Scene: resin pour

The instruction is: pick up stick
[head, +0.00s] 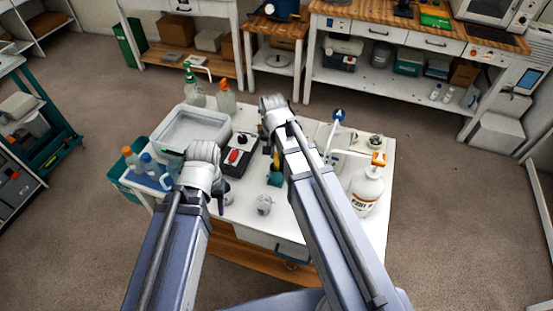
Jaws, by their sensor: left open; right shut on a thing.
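I cannot make out a stick in the head view. My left gripper (219,197) is open, its dark fingers low over the table beside a small grey cup (228,199). My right gripper (268,147) is mostly hidden behind its own wrist, over the middle of the table. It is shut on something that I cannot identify. A yellow and teal item (275,178) shows just below it, beside my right forearm. I cannot tell whether the two touch.
The white table (374,240) holds a clear tray (190,128), a black device with a red button (233,156), spray bottles (226,98), a mottled cup (264,205) and a white pump bottle (366,190). A teal bin (125,183) adjoins its left edge.

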